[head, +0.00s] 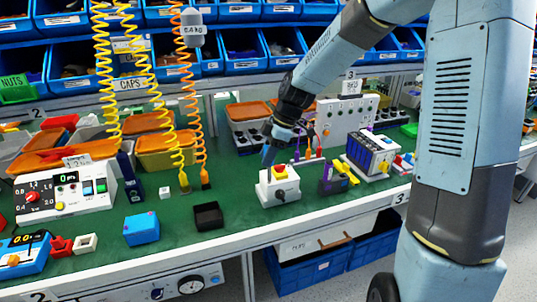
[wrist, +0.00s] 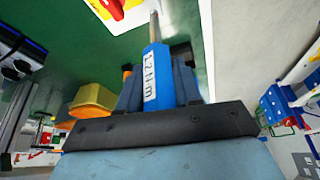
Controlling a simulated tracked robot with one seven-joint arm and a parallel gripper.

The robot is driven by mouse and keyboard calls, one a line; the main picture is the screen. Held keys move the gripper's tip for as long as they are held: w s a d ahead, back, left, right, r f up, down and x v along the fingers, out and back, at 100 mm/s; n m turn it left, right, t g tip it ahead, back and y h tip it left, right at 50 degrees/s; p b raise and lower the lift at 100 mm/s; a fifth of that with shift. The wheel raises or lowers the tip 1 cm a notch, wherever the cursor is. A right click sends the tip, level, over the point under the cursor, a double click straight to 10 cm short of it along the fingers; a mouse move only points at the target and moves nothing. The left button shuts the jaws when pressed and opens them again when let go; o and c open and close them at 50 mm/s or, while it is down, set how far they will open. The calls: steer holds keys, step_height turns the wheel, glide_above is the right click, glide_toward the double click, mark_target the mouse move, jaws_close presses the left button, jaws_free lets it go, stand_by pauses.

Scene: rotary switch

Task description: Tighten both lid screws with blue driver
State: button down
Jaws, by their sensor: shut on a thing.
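The white switch box (head: 265,194) stands near the front edge of the green bench. It has a yellow and red piece on top and a dark rotary knob on its front. Part of it shows at the top of the wrist view (wrist: 128,10). My gripper (head: 272,139) is above the box, shut on the blue driver (wrist: 152,75), which is marked 1.2 Nm. The driver's metal shaft points toward the box. Whether its tip touches a screw cannot be told. The lid screws are too small to make out.
A black tray (head: 208,216) and a blue box (head: 142,229) lie left of the switch box. A dark purple block with yellow parts (head: 333,180) stands close on its right. Coiled yellow cables (head: 140,70) hang to the left. Blue bins line the back.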

steer(key=n+g, duration=0.1)
steer(key=n, duration=0.4)
steer(key=shift+g+h, duration=0.3)
steer(key=shift+g, duration=0.1)
steer(key=n+g, duration=0.1)
steer(key=n, duration=0.2)
steer(key=shift+s+d+h, duration=0.1)
steer(key=shift+h, duration=0.3)
steer(key=n, duration=0.2)
steer(key=n+g+h, duration=0.1)
steer(key=n, duration=0.2)
steer(key=shift+h, duration=0.3)
steer(key=n+h, duration=0.1)
steer(key=n, duration=0.2)
steer(key=shift+s+d, duration=0.1)
steer(key=shift+d, duration=0.05)
steer(key=shift+f, duration=0.3)
steer(key=m+y, duration=0.1)
steer(key=m, duration=0.4)
steer(key=m+y, duration=0.1)
steer(key=m, duration=0.1)
steer(key=shift+m+t+y, duration=0.3)
steer(key=shift+m+t, duration=0.1)
